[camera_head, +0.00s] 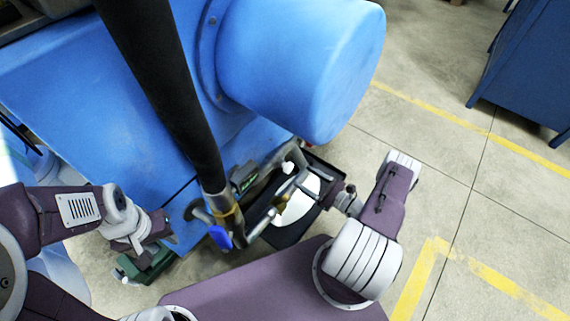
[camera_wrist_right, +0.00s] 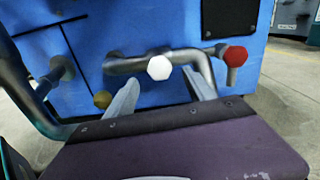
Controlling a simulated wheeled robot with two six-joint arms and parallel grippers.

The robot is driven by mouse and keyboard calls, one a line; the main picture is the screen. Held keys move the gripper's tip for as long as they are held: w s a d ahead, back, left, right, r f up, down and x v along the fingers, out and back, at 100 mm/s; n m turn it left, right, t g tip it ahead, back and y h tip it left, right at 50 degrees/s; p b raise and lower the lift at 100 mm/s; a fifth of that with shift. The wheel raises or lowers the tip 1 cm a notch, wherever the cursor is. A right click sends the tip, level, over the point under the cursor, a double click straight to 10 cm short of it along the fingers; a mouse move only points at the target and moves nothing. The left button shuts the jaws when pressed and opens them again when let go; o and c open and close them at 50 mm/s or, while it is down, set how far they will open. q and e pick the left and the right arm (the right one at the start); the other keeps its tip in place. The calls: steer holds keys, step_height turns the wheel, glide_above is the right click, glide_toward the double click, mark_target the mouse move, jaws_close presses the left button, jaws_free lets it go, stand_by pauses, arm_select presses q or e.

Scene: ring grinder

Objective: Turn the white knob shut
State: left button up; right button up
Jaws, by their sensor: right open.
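The white knob (camera_wrist_right: 159,68) is a faceted cap at the end of a bent grey pipe on the blue machine. In the head view, the white knob (camera_head: 288,167) is a small pale spot below the big blue cylinder. My right gripper (camera_wrist_right: 162,76) is open, its two fingers pointing toward the white knob, one on each side in the picture. I cannot tell if they touch it. In the head view, my right gripper (camera_head: 289,178) is close by the knob. My left gripper (camera_head: 168,240) is at the lower left, away from the knob; its jaws are unclear.
A red knob (camera_wrist_right: 236,56) is right of the white one, and a brass knob (camera_wrist_right: 102,99) is lower left. A thick black hose (camera_head: 165,90) with a blue handle (camera_head: 220,237) hangs left of the right gripper. Open floor (camera_head: 450,170) lies to the right.

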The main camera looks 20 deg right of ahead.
mark_target(291, 170)
steer(key=b+x, duration=0.1)
steer(key=x, duration=0.2)
steer(key=b+x, duration=0.2)
steer(key=x, duration=0.2)
steer(key=shift+w+a+f+b, duration=0.2)
steer(key=shift+b, duration=0.1)
steer(key=shift+w+a+r, duration=0.15)
steer(key=shift+w, duration=0.1)
jaws_close()
